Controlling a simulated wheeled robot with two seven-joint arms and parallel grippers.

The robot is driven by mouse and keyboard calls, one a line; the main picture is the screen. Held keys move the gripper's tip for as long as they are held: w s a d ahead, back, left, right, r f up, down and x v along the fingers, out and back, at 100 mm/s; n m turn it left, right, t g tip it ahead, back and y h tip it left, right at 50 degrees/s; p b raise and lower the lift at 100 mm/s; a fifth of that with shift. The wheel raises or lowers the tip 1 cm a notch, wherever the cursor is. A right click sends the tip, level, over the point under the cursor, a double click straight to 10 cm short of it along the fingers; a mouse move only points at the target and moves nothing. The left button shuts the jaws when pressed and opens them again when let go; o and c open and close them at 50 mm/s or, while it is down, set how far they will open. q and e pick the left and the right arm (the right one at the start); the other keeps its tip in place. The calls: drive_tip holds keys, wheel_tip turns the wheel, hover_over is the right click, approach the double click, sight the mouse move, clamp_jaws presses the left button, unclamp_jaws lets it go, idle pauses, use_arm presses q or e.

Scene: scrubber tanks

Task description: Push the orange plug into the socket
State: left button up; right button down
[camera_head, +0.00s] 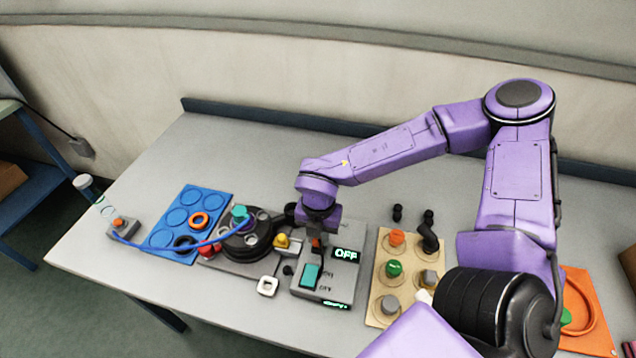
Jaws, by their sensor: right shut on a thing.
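My right gripper (317,236) points down over the back left of a grey switch box. It is shut on a small orange piece, which looks like the orange plug (316,243). The plug shows only as a small patch of orange between the fingers. The socket is hidden under the gripper or too small to make out, so I cannot tell whether the plug touches it. The grey box (340,283) has a green rocker switch (310,275) and a lit display (345,254) reading OFF. My left gripper is out of view.
A black round turntable (247,243) and a yellow knob (282,241) stand close left of the gripper. A beige board (375,312) with coloured knobs stands right. A blue tray (170,219) with rings and a blue cable (165,247) lie left. The table's back left is clear.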

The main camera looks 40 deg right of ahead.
drive_tip(key=shift+f+b, duration=0.5)
drive_tip(key=shift+f, duration=0.25)
drive_tip(key=shift+c, duration=1.8)
unclamp_jaws()
drive_tip(key=shift+r, duration=0.1)
wheel_tip(320, 180, up, 6)
drive_tip(key=p, duration=0.5)
drive_tip(key=shift+r+p, duration=0.15)
drive_tip(key=shift+p, duration=0.25)
drive_tip(key=shift+r+b, duration=0.2)
drive_tip(key=shift+b, duration=0.15)
drive_tip(key=shift+r, duration=0.85)
